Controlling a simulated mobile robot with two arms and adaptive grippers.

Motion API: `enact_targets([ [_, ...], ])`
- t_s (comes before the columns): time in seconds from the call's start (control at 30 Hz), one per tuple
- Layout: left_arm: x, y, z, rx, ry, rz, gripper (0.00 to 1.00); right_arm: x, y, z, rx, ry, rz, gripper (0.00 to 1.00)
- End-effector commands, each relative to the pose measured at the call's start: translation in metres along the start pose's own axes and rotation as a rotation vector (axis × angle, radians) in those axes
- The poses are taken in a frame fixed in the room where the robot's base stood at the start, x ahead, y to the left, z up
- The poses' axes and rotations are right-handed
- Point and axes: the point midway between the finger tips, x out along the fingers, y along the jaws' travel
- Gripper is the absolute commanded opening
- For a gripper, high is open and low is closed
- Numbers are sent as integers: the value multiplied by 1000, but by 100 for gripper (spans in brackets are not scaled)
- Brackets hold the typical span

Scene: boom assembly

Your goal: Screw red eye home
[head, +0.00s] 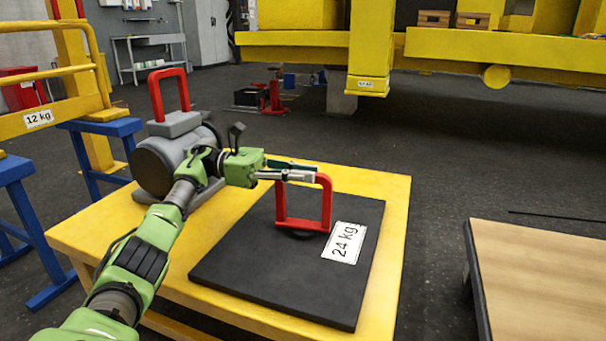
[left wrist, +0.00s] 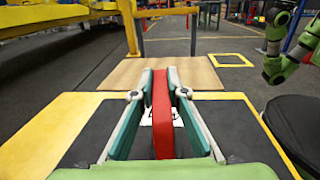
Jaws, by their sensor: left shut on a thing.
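The red eye (head: 327,205) is a square red loop standing upright on a black plate (head: 240,265) marked 24 kg, on a yellow table. A dark round base shows under the loop; its thread and any gap there are hidden. My left gripper (head: 304,175) is shut on the top bar of the red eye. In the left wrist view the red eye (left wrist: 162,115) runs between the two fingers of my left gripper (left wrist: 160,82), both against it. Green arm parts show at the right edge there, but no right gripper can be made out.
A grey motor (head: 168,160) with a red handle stands at the table's back left. The yellow table edge (head: 395,215) borders the plate. A wooden-topped table (head: 545,280) stands to the right, with floor between. A yellow beam (head: 370,45) hangs behind.

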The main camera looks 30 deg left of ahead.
Motion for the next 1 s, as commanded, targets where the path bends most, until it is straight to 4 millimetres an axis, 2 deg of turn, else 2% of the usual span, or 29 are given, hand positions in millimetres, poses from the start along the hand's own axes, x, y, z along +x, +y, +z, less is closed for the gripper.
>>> enact_targets([
  [0.6, 2, -2, -1, 0, 2, -31, 0, 1, 0, -1, 0, 3, -1, 40],
  [0.63, 2, -2, -1, 0, 2, -31, 22, 1, 0, -1, 0, 3, 0, 40],
  [0.67, 2, -2, -1, 0, 2, -31, 29, 1, 0, -1, 0, 4, 0, 40],
  [1.0, 1, -1, 0, 0, 1, -25, 31, 2, 1, -1, -1, 8, 4, 40],
])
